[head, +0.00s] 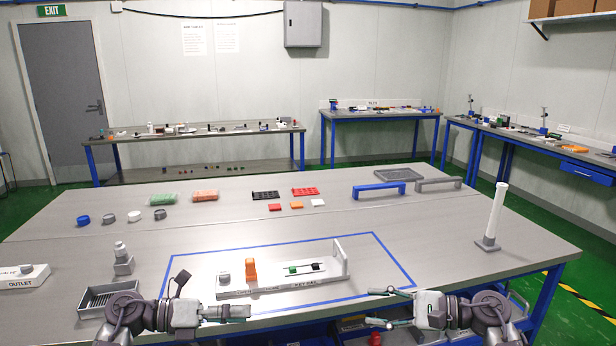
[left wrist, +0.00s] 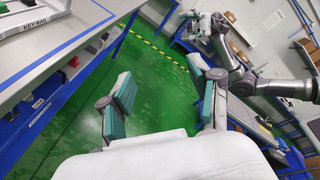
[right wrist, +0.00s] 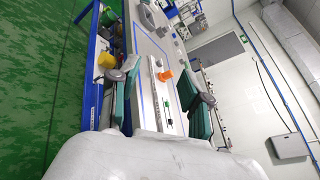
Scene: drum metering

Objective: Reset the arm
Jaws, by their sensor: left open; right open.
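My left gripper (head: 243,312) is low in the head view, at the near edge of the grey table (head: 420,255), pointing right. Its two fingers stand apart with nothing between them in the left wrist view (left wrist: 160,88). My right gripper (head: 378,306) is at the same edge, pointing left towards the left one, with a clear gap between the two. Its fingers also stand apart and empty in the right wrist view (right wrist: 163,88). Neither gripper visibly holds anything. The head view does not show clearly how high the grippers are above the table edge.
A white key rail (head: 275,288) with an orange block (head: 251,270) lies inside blue tape, just beyond the grippers. A grey slotted tray (head: 100,298) is near my left arm. A white upright post (head: 495,215) stands at the right. The table's middle is largely clear.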

